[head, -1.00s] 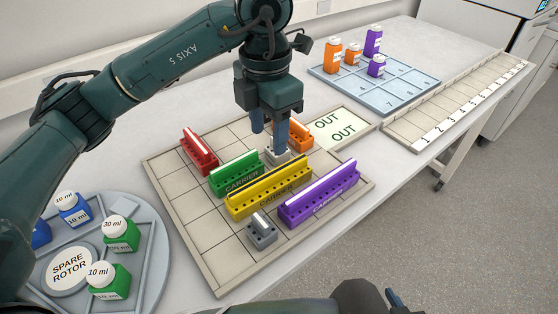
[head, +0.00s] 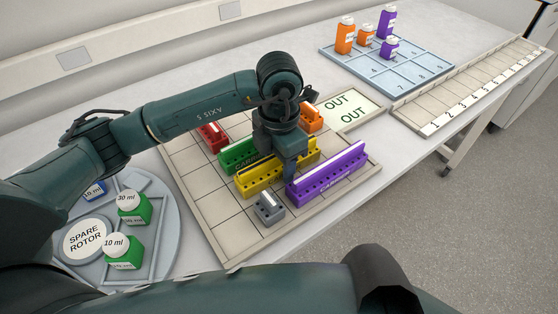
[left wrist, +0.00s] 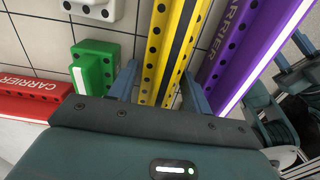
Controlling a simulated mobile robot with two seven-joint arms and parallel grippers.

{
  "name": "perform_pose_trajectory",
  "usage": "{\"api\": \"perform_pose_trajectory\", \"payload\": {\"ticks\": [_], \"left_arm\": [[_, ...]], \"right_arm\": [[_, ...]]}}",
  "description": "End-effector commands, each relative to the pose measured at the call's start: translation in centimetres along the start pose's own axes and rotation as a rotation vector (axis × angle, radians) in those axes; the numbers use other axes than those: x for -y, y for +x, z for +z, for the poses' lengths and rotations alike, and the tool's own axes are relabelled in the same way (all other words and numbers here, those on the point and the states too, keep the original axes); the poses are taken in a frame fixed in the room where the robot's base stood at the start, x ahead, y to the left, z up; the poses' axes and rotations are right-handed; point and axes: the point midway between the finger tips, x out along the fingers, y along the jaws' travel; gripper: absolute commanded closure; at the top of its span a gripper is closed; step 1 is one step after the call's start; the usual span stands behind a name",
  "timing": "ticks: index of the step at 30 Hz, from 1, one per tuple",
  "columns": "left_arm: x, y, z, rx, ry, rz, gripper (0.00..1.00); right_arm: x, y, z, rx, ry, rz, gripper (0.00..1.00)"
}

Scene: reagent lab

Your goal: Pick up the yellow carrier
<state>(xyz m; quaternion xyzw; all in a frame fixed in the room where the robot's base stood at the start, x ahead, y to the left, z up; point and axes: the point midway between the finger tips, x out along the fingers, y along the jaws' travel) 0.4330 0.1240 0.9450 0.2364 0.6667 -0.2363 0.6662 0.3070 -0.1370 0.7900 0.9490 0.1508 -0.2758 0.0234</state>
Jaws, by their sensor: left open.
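The yellow carrier (head: 258,184), a long block with a row of holes, sits on the tiled board (head: 212,218) between the green carrier (head: 236,154) and the purple carrier (head: 330,172). My left gripper (head: 289,172) points down over its right half and hides part of it. In the left wrist view my left gripper (left wrist: 160,88) is open, with one finger on each side of the yellow carrier (left wrist: 172,45). I cannot tell whether the fingers touch it. Part of what looks like my right gripper (left wrist: 291,55) shows at the right edge of that view.
The purple carrier is close beside my left gripper's finger. A grey block (head: 268,208) stands in front, and red (head: 211,136) and orange (head: 311,117) carriers stand behind. A round spare rotor tray (head: 85,238) with bottles is at left; a blue numbered tray (head: 385,75) is behind.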

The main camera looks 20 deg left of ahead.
Motion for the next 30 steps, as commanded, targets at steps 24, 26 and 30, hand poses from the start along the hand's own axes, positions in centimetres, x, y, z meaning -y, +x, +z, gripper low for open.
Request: {"api": "perform_pose_trajectory", "payload": {"ticks": [24,26,30], "left_arm": [[-0.02,0.13,0.04,0.002,0.0,0.001,0.9],[-0.02,0.13,0.04,0.002,0.0,0.001,0.9],[-0.04,-0.29,0.09,0.004,0.0,0.001,0.9]], "right_arm": [[0.07,0.03,-0.12,-0.002,0.002,0.0,0.64],[0.08,0.02,-0.16,-0.003,0.002,0.0,0.64],[0.08,0.05,-0.09,-0.003,0.002,-0.001,0.64]]}}
